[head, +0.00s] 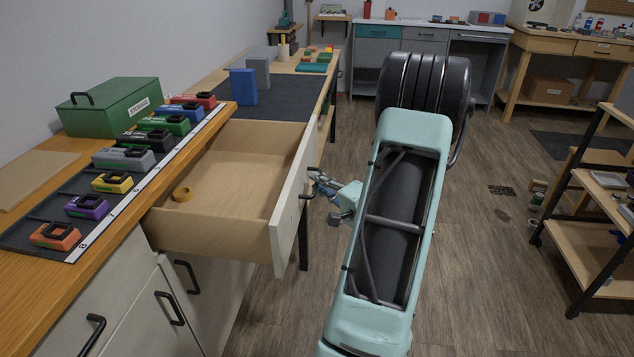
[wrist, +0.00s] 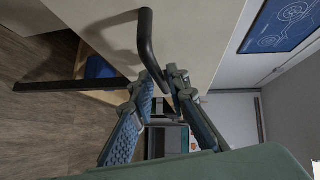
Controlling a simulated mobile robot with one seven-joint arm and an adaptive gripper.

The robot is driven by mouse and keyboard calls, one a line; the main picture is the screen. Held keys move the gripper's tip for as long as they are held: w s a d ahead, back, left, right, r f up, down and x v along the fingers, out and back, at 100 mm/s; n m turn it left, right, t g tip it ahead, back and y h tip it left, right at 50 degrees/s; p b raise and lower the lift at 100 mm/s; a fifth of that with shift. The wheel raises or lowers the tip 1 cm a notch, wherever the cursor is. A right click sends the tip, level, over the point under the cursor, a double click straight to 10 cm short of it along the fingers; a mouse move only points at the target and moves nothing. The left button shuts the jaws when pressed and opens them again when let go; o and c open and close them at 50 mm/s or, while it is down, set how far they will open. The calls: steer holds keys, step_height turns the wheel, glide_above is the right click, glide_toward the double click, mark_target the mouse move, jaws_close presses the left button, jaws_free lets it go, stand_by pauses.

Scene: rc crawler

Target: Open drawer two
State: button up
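A wide wooden drawer with a pale front (head: 288,222) stands pulled out from the workbench in the head view. I cannot read a number on it. Its black bar handle (head: 307,183) is on the outer face, and the handle also shows in the wrist view (wrist: 147,42). My gripper (head: 322,183) is at this handle. In the wrist view the two fingertips of my gripper (wrist: 160,78) close in on either side of the handle's lower end and appear to hold it.
Battery-like blocks (head: 120,158) in several colours and a green box (head: 110,107) stand on the bench top. Closed cabinet doors with black handles (head: 170,308) are below. A shelf cart (head: 600,220) stands at the right. The floor between is clear.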

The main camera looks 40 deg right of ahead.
steer(key=s+a+r, duration=0.1)
steer(key=s, duration=0.9)
steer(key=shift+s+a+r, duration=0.15)
steer(key=shift+a+r, duration=0.05)
steer(key=shift+r, duration=0.1)
